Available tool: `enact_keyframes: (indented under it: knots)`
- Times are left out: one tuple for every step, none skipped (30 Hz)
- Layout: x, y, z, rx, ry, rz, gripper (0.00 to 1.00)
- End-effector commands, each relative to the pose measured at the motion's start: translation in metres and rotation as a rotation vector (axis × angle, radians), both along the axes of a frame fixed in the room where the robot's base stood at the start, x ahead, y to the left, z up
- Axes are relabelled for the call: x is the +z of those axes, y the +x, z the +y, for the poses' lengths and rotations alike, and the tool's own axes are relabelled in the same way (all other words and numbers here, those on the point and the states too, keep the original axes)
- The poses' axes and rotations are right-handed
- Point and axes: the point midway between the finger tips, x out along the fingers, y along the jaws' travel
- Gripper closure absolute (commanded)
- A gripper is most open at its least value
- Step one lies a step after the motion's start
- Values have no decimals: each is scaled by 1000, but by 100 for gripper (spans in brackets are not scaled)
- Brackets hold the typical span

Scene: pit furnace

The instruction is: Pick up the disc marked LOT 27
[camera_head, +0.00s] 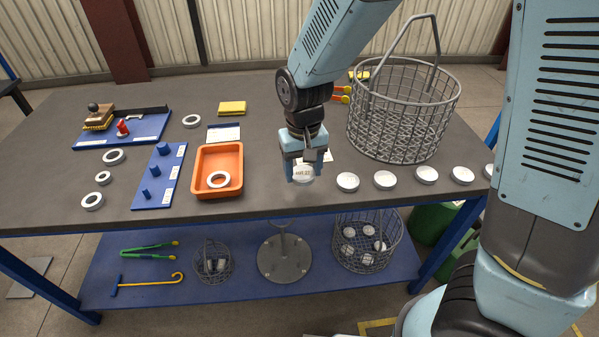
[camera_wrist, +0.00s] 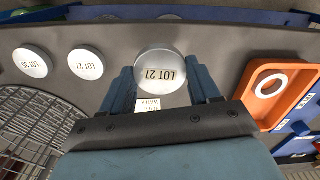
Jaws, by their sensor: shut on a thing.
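A white disc (camera_wrist: 160,71) sits between my gripper's two blue fingers in the wrist view, and its marking reads LOT 27, upside down in the picture. My gripper (camera_head: 304,168) is shut on it near the table's front edge. The gripper (camera_wrist: 165,84) covers part of a printed white card (camera_wrist: 149,104) on the table.
Several white discs (camera_head: 347,182) stand in a row to the right along the front edge. A tall wire basket (camera_head: 403,110) is behind them. An orange tray (camera_head: 218,150) with a ring lies left of my gripper, beside a blue peg board (camera_head: 158,178). Wire baskets sit on the lower shelf.

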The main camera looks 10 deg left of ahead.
Motion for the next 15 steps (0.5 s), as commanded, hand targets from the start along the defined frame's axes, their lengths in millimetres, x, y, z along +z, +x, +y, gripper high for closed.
enact_keyframes:
  knots:
    - [8, -6, -1, 2, 3, -3, 84]
    - [13, -10, -2, 3, 4, -1, 84]
    - [19, -14, -4, 0, 4, -1, 84]
    - [23, -18, -5, 1, 4, -2, 84]
    - [27, -21, -6, 1, 3, -3, 84]
    - [30, -30, -8, 2, 4, -1, 84]
    - [33, -35, -10, 1, 3, -1, 84]
    - [35, -40, -11, 2, 3, -1, 84]
    - [38, -47, -13, 2, 3, -2, 84]
    - [40, -53, -14, 2, 3, -2, 84]
    - [43, -57, -16, 1, 3, -1, 84]
    - [45, -64, -18, 1, 2, -1, 84]
    - [47, -68, -19, 2, 2, -2, 84]
    - [49, -72, -20, 1, 2, -2, 84]
    - [52, -77, -21, 1, 2, -1, 84]
